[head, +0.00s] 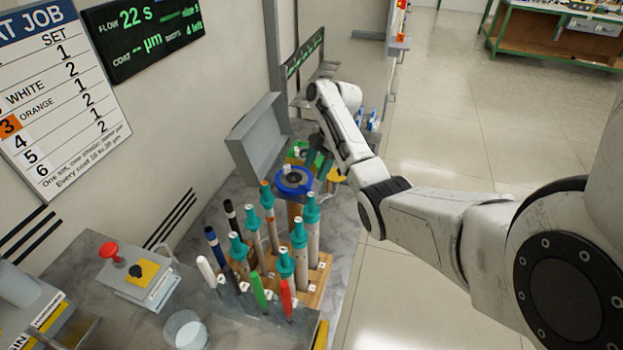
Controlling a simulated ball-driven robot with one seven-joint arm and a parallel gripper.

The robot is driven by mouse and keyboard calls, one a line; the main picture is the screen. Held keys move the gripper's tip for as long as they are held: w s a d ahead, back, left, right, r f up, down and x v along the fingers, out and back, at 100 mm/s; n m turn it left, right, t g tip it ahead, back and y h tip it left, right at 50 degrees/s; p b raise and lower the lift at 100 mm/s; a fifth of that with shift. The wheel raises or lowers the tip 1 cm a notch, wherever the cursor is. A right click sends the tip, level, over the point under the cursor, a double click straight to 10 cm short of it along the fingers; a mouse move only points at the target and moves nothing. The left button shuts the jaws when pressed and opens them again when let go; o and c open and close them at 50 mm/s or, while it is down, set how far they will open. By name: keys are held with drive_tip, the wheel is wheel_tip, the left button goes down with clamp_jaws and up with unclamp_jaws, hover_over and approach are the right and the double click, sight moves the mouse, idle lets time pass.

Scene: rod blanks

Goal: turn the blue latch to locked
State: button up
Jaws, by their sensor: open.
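A round blue ring with a dark grey centre (294,181), the only latch-like blue part I can make out, sits on the bench behind the rods in the head view. Whether it is locked cannot be read from here. My gripper (320,163) points down just behind and to the right of the blue ring, below the bent end of my white arm. It is open and seems to hold nothing. Its fingertips are small, dark and partly hidden, so contact with the ring cannot be told.
Several rods with teal tops stand in a wooden rack (318,280) in front of the ring. Coloured pens stand before it. A grey open panel (257,138) rises at the left. Open floor lies right.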

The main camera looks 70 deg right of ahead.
drive_tip(key=shift+v, duration=2.05)
